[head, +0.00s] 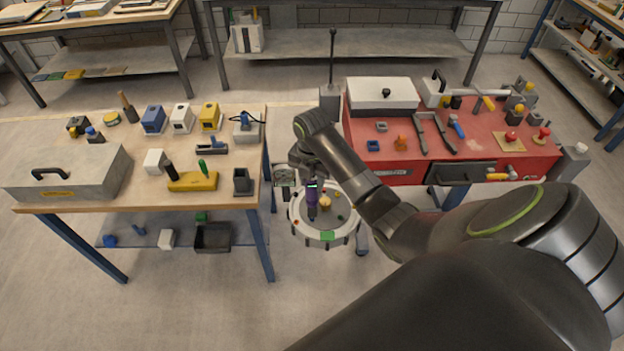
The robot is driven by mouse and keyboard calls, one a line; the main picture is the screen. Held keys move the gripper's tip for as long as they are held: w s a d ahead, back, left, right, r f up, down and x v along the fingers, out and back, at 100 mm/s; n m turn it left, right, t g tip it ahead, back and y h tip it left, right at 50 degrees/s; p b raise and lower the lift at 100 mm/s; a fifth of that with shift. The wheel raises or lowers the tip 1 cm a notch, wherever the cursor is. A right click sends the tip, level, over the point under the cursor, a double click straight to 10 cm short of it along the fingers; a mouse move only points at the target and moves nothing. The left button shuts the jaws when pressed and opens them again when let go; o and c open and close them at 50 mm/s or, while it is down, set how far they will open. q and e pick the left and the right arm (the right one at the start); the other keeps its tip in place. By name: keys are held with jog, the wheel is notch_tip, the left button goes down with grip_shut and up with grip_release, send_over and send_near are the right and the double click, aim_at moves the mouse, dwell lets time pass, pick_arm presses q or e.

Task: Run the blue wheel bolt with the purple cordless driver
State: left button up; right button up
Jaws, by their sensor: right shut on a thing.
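My right gripper (311,180) is shut on the purple cordless driver (312,200). It holds the driver upright, pointing down over the round pale sandbed (345,228). The blue wheel bolt cannot be made out; the driver and my right arm cover part of the bed. I cannot tell whether the driver's tip touches anything. My left gripper is not in view.
A wooden bench (75,206) on the left bears a grey toolbox (68,172) and several coloured blocks. A red bench (480,120) with tools stands behind my right arm at the right. Clear floor (200,310) lies in front of the left bench.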

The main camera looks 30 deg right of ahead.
jog(key=shift+f, duration=0.15)
jog(key=shift+p, duration=0.35)
dwell(0.5)
jog(key=shift+w+r, duration=0.1)
jog(key=shift+r, duration=0.7)
jog(key=shift+r+p, duration=0.4)
jog(key=shift+r, duration=1.85)
